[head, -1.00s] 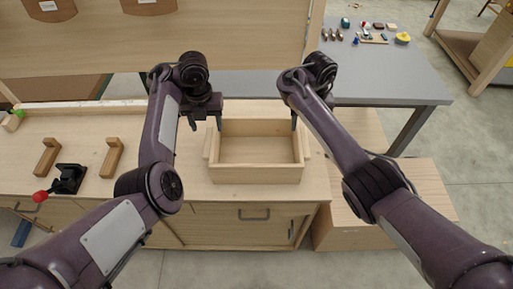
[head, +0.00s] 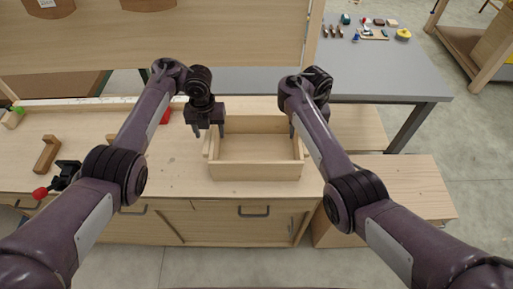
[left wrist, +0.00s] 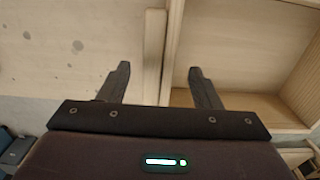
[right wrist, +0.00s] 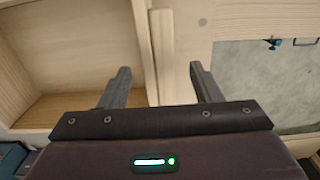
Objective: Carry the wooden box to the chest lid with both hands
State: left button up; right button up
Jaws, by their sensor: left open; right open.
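The open-topped wooden box (head: 256,172) sits on the workbench, with a strip along each side. My left gripper (head: 209,132) is open at its left side. In the left wrist view, the left strip (left wrist: 154,60) lies between the parted fingers (left wrist: 158,78). My right gripper (head: 294,128) is at its right side, partly hidden by its arm. In the right wrist view its fingers (right wrist: 160,76) are open with the right strip (right wrist: 161,50) between them. I cannot tell whether fingers touch the strips. The chest lid appears to be the flat wooden top (head: 395,185) at lower right.
The workbench (head: 175,175) carries a wooden bracket (head: 46,154) and a black clamp with a red knob (head: 40,193) at left. A grey table (head: 390,85) with small items stands behind at right. An upright wooden panel (head: 200,40) rises behind the bench.

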pick_arm(q)
jog(key=shift+s+a+f, duration=0.1)
jog(key=shift+a+f, duration=0.05)
jog(key=shift+f, duration=0.8)
pick_arm(e)
jog(key=shift+a+f, duration=0.1)
jog(key=shift+f, duration=0.75)
pick_arm(q)
jog(key=shift+f, duration=0.45)
pick_arm(e)
jog(key=shift+f, duration=0.55)
pick_arm(q)
jog(key=shift+c, duration=0.5)
pick_arm(e)
jog(key=shift+c, duration=0.5)
pick_arm(q)
grip_shut()
pick_arm(e)
grip_shut()
jog(key=shift+r, duration=0.15)
